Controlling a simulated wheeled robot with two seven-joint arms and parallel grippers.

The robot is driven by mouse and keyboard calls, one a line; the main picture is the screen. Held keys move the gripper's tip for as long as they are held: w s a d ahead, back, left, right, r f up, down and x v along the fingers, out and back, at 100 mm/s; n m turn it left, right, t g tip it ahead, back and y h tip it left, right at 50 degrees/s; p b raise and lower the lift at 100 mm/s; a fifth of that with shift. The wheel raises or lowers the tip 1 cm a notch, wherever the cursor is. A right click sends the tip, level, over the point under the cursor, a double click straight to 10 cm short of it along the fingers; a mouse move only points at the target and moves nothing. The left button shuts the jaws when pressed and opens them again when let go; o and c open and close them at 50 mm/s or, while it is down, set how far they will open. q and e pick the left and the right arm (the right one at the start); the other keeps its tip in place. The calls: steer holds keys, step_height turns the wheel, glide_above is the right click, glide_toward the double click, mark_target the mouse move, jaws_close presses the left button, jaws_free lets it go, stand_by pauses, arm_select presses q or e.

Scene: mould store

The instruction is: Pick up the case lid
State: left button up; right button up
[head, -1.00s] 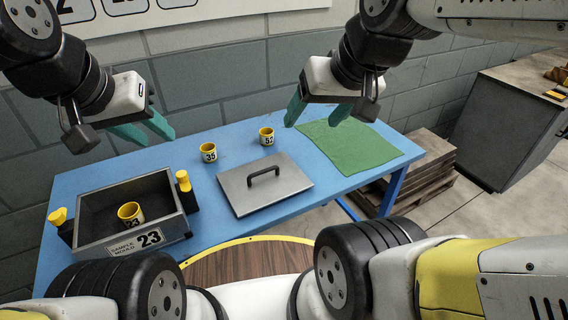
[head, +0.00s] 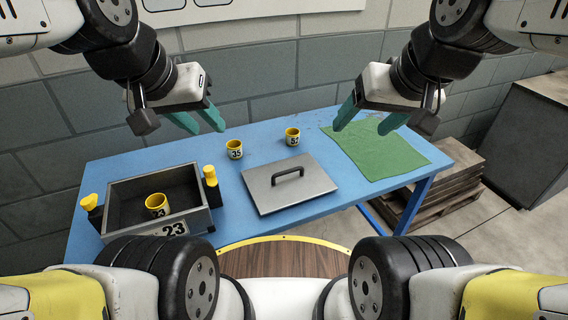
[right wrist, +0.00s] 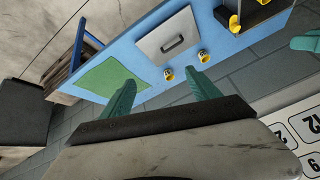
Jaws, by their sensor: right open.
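The case lid (head: 262,190) is a flat grey plate with a dark bar handle (head: 288,176), lying on the blue table (head: 330,204). It also shows in the right wrist view (right wrist: 165,50). The open case (head: 196,222), marked 23, stands left of it with a yellow cup (head: 157,205) inside. My left gripper (head: 207,128) is open and empty, in the air above the table's back edge. My right gripper (head: 361,128) is open and empty, in the air near the green mat; its fingers (right wrist: 160,95) show apart in the right wrist view.
Two yellow numbered cups (head: 234,149) (head: 292,136) stand behind the lid. A green mat (head: 385,156) lies on the table's right part. Yellow-topped black clamps (head: 211,186) (head: 90,210) flank the case. Wooden pallets (head: 440,180) and a dark cabinet (head: 530,135) stand right.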

steer(key=shift+c, duration=0.4)
steer(key=shift+w, duration=0.15)
steer(key=c, duration=0.4)
steer(key=shift+w+f+n, duration=0.1)
steer(key=shift+w+n, duration=0.25)
steer(key=shift+n, duration=0.05)
steer(key=shift+c, duration=1.2)
steer(key=n+g+h, duration=0.3)
steer(key=n+g, duration=0.3)
steer(key=n, duration=1.5)
glide_above(288, 171)
steer(key=f, duration=2.4)
steer(key=shift+s+a, duration=0.15)
steer(key=shift+s, duration=0.1)
steer(key=shift+w+f, duration=0.15)
steer(key=shift+f, duration=1.15)
steer(key=shift+w+f, duration=0.2)
steer(key=shift+f, duration=1.1)
steer(key=shift+w+f, duration=0.15)
steer(key=shift+f, duration=1.15)
